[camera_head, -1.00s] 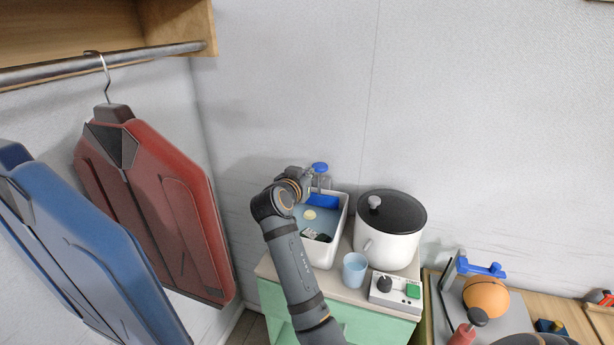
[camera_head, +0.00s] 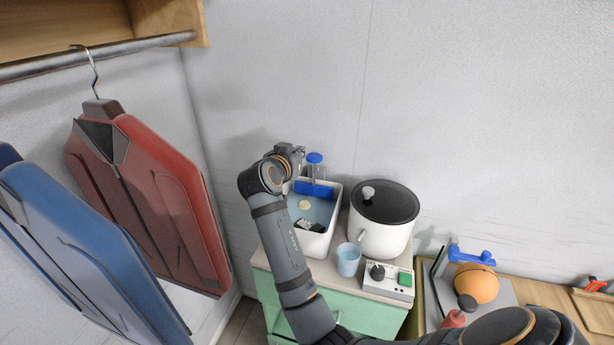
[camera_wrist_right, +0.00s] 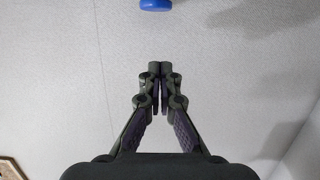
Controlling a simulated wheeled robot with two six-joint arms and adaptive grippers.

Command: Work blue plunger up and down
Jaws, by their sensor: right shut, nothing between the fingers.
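Bluish water, a pale yellow round thing (camera_head: 304,205) and a dark item (camera_head: 308,225) show in the basin. My left gripper is out of view.
A white pot with a dark lid (camera_head: 384,202) stands right of the basin. A light blue cup (camera_head: 348,260) and a control box with a green button (camera_head: 404,279) are in front. Red (camera_head: 150,195) and blue (camera_head: 90,250) garments hang at left.

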